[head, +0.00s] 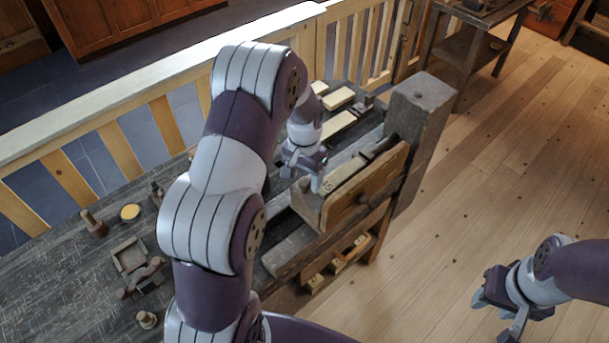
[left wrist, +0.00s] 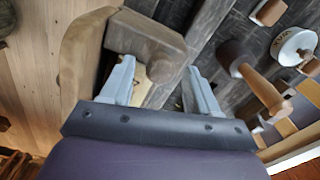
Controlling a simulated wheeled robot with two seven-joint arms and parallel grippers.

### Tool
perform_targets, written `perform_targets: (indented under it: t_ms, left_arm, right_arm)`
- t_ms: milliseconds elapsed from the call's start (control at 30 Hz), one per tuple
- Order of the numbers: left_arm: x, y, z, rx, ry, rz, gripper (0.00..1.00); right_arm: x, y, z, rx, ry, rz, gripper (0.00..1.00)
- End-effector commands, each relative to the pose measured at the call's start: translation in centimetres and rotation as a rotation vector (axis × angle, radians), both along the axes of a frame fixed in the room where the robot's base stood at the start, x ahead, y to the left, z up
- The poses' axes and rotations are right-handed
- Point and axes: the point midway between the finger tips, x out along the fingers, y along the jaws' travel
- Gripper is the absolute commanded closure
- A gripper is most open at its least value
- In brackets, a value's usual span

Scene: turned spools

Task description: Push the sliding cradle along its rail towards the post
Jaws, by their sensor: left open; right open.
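The sliding cradle (head: 365,190), a brown wooden trough with a tall side board, sits on the grey wooden rail (head: 292,244) of the bench. The thick grey post (head: 423,108) stands by its far right end. My left gripper (head: 309,174) is open at the cradle's near left end. In the left wrist view, its fingers (left wrist: 160,85) point at the cradle's end block (left wrist: 150,40); the left finger overlaps it, and I cannot tell whether they touch. A pale piece lies inside the cradle, partly hidden. My right gripper (head: 497,308) is open and empty above the floor.
A small open box (head: 130,257), a yellow disc (head: 130,212) and several turned wooden pieces lie on the bench at left. Pale blocks (head: 339,98) lie behind the cradle. A slatted railing (head: 120,150) runs behind the bench.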

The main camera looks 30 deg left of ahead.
Motion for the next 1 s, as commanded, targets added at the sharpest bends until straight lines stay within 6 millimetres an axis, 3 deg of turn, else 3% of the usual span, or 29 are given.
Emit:
perform_targets:
  t_ms: [167, 367, 467, 533, 1000]
  left_arm:
    - [0.1, 0.0, 2.1, 0.001, -0.005, 0.000, 0.40]
    - [0.1, 0.0, 7.7, 0.002, -0.008, 0.000, 0.40]
    - [0.1, 0.0, 10.2, 0.001, -0.005, 0.000, 0.40]
    - [0.0, 0.0, 12.3, 0.001, -0.001, 0.000, 0.40]
    - [0.0, 0.0, 12.7, 0.001, -0.001, 0.000, 0.40]
  right_arm:
    - [0.0, 0.0, -0.8, 0.000, 0.000, 0.000, 0.57]
    - [0.0, 0.0, -1.9, 0.000, 0.000, 0.000, 0.57]
    - [0.0, 0.0, -1.7, 0.000, 0.000, 0.000, 0.57]
    - [0.0, 0.0, 0.2, 0.000, 0.001, 0.000, 0.57]
    - [0.0, 0.0, 0.6, 0.000, 0.000, 0.000, 0.57]
